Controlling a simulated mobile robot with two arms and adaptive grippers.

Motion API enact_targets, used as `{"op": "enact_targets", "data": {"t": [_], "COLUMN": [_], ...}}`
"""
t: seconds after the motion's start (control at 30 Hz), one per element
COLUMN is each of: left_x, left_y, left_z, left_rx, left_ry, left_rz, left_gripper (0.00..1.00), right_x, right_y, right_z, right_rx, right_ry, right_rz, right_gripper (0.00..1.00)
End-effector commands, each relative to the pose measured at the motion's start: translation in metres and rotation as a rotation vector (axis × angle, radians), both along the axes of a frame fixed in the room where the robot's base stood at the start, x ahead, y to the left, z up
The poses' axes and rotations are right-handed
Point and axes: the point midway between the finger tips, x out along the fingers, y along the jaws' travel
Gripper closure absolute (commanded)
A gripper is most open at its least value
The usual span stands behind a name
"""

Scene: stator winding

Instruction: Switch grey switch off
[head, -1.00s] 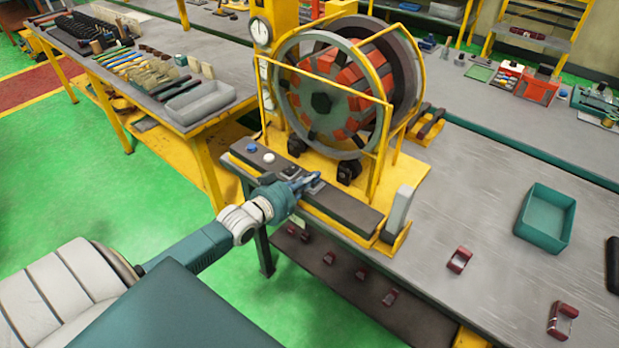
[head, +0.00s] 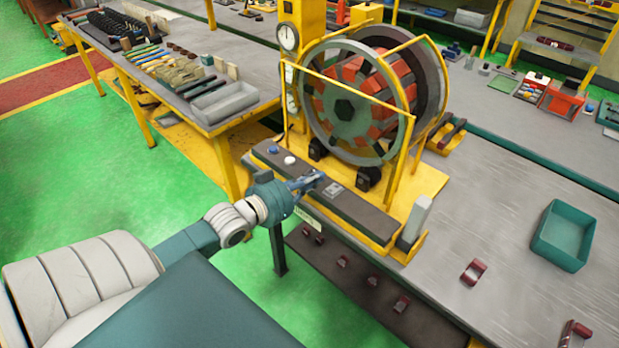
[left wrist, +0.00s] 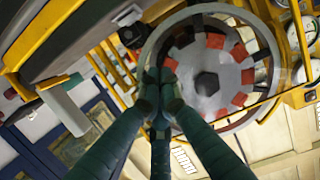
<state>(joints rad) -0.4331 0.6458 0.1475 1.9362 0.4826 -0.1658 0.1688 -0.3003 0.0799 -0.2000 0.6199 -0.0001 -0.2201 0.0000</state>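The grey switch (head: 333,189) is a small light plate on the dark control panel (head: 365,214) in front of the winding machine. Its on or off position is too small to read. My left gripper (head: 316,178) is just left of the switch, over the panel, and looks apart from it. Its teal fingers are drawn together with nothing between them. In the left wrist view the fingertips (left wrist: 158,82) meet in front of the stator wheel (left wrist: 205,85); I cannot make out the switch there. My right gripper is in neither view.
A blue button (head: 271,150) and a white button (head: 289,160) sit farther left on the panel. A yellow frame (head: 393,180) stands behind it, and a grey block (head: 415,218) at its right end. A teal bin (head: 563,236) is on the bench.

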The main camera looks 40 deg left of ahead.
Motion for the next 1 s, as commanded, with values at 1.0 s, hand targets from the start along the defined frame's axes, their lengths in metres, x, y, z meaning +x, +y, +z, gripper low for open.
{"op": "enact_targets", "data": {"t": [1.0], "left_x": [-0.023], "left_y": [0.014], "left_z": [-0.029], "left_rx": [0.005], "left_ry": [0.049], "left_rz": [0.034], "left_gripper": [1.00], "right_x": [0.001], "right_y": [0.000], "right_z": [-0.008], "right_rx": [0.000], "right_ry": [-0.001], "right_rz": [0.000], "right_gripper": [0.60]}}
